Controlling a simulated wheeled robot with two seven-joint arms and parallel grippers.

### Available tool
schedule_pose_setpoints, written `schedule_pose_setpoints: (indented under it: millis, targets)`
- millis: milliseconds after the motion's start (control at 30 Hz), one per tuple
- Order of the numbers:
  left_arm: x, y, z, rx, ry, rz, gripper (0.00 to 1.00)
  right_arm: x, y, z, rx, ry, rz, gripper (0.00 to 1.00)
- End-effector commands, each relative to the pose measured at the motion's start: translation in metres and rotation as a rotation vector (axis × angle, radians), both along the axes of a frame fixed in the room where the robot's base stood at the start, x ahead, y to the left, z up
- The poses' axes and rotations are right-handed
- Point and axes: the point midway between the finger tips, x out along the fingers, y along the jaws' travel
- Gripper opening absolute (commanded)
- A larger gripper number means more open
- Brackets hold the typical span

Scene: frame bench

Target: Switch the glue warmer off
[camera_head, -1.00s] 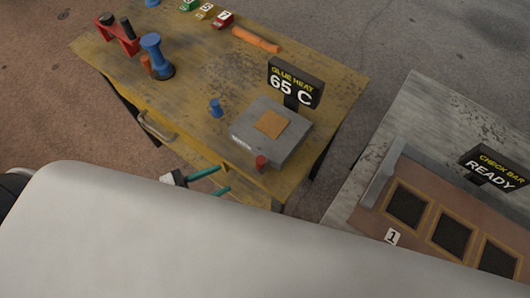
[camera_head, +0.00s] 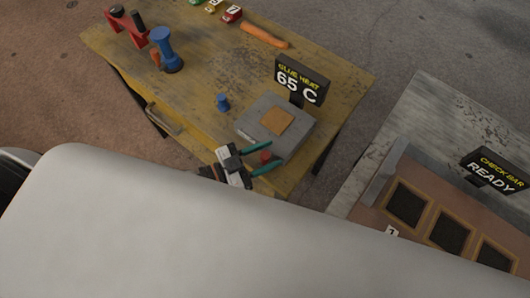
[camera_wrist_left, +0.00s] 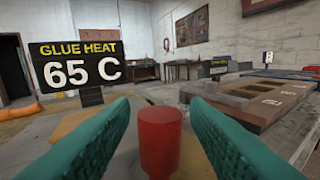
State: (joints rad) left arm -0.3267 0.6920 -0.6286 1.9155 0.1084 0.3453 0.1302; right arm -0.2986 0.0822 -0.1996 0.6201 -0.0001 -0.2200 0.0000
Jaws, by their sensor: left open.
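The glue warmer (camera_head: 256,125) is a grey box with an orange-brown pad on top, at the near right corner of the yellow wooden bench. Its sign (camera_head: 301,82) reads GLUE HEAT 65 C, and it shows in the left wrist view too (camera_wrist_left: 78,66). A red knob (camera_head: 265,157) sits at the warmer's near edge. In the left wrist view the red knob (camera_wrist_left: 159,140) stands between the two green fingers. My left gripper (camera_head: 268,158) is open around the knob, with a gap visible on each side. My right gripper is not in view.
A blue peg (camera_head: 222,102) stands left of the warmer. A blue clamp-like tool (camera_head: 166,50), a red stand (camera_head: 126,25) and an orange stick (camera_head: 264,35) are farther back. At right, a grey table (camera_head: 450,109) carries a CHECK BAR READY sign (camera_head: 495,168).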

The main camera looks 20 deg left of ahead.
Motion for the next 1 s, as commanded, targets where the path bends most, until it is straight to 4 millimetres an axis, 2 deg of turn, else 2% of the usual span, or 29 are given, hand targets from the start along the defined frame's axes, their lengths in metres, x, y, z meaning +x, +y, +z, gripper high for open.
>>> schedule_pose_setpoints:
  millis: [67, 300, 333, 667, 1000]
  targets:
    - [0.000, 0.000, 0.000, 0.000, 0.000, 0.000, 0.42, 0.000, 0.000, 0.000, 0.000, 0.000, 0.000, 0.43]
    - [0.000, 0.000, 0.000, 0.000, 0.000, 0.000, 0.03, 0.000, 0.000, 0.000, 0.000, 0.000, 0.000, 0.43]
    - [0.000, 0.000, 0.000, -0.001, -0.001, 0.000, 0.00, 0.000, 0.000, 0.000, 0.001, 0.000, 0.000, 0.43]
    - [0.001, 0.003, -0.001, -0.046, 0.016, -0.001, 0.00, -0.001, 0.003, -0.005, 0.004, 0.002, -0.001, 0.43]
    - [0.006, 0.016, -0.005, -0.268, 0.096, 0.000, 0.00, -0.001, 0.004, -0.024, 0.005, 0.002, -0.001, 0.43]
